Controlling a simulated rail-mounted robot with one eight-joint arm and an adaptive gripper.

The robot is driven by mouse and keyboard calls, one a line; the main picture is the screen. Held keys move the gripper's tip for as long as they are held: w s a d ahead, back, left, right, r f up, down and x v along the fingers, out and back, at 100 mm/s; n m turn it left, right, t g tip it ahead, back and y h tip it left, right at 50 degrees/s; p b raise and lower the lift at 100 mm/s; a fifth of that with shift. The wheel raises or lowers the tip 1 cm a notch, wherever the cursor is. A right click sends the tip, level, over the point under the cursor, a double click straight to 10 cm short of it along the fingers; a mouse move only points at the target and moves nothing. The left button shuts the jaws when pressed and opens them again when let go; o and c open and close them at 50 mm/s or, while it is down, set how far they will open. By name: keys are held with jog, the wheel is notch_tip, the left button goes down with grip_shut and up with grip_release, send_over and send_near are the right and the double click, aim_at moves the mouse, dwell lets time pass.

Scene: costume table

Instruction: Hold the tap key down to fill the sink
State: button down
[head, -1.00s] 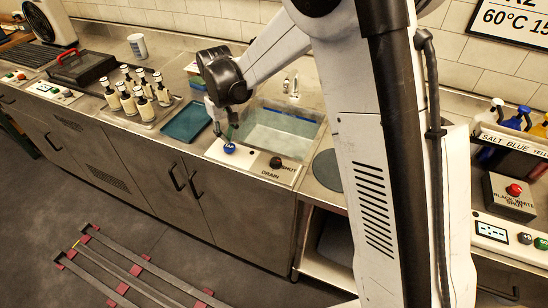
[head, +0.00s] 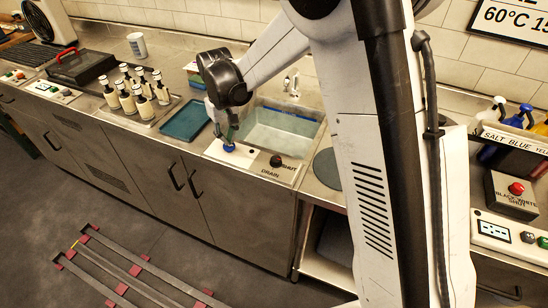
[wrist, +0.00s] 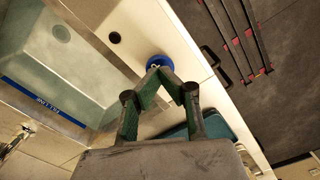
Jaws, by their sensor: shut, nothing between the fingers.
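The round blue tap key (head: 229,148) sits on the pale panel at the sink's front edge. My gripper (head: 230,139) is shut and empty, pointing down with its fingertips at the key's top. In the wrist view my fingertips (wrist: 158,72) meet right over the blue key (wrist: 160,61), covering part of it. They look touching or nearly so; whether the key is pressed in I cannot tell. The sink (head: 312,128) has a pale blue-green inside, with a blue "FILL LINE" strip (wrist: 45,101) on one wall. The tap (head: 291,84) stands behind it. I cannot make out the water level.
A dark drain knob (head: 276,161) sits right of the key on the same panel. A teal tray (head: 187,122) lies left of the sink, and several cream bottles (head: 136,97) stand on a tray farther left. A dark round disc (head: 328,168) lies right of the sink.

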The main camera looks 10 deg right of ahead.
jog(key=shift+f+b, duration=0.7)
jog(key=shift+f, duration=0.3)
jog(key=shift+r, duration=0.15)
dwell(0.4)
jog(key=shift+r+p, duration=1.15)
jog(key=shift+r, duration=1.25)
